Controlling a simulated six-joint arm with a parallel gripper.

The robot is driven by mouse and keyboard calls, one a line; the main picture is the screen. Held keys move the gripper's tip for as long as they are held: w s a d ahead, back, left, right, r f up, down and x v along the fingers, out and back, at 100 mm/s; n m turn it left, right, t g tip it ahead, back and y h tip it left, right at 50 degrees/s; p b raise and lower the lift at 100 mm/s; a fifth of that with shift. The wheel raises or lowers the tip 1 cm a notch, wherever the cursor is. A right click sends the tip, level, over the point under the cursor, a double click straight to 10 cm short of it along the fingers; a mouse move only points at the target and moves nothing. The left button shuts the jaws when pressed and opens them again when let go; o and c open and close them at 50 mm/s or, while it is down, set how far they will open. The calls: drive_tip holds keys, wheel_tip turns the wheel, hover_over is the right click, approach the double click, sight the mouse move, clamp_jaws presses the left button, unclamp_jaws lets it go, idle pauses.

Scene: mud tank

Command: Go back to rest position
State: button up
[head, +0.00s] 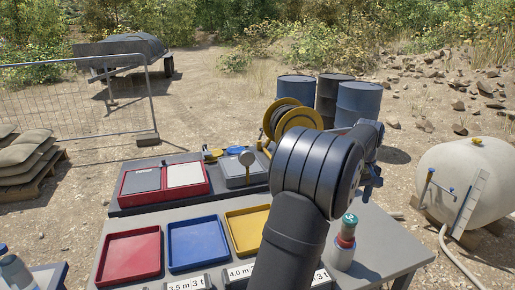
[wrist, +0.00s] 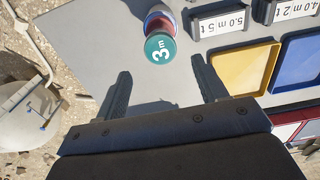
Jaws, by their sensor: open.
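My gripper (wrist: 161,68) is open in the wrist view, with its two dark fingers apart and nothing between them. It points down over the grey table (wrist: 85,45). In the head view this bottle (head: 346,236) stands upright on the table's right part, with red and white below the green cap. My gripper (head: 371,184) is mostly hidden behind my dark arm there.
Red (head: 131,254), blue (head: 197,244) and yellow (head: 247,231) trays stand on the table, with number labels in front. Behind are a red-framed box (head: 164,181), a scale (head: 240,170) and a yellow hose reel (head: 296,125). A white tank (head: 470,180) stands at right.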

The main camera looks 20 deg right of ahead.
sight(351, 218)
wheel_tip(351, 218, down, 10)
drive_tip(key=shift+f, duration=0.2)
drive_tip(key=shift+r, duration=1.65)
drive_tip(key=shift+f, duration=0.1)
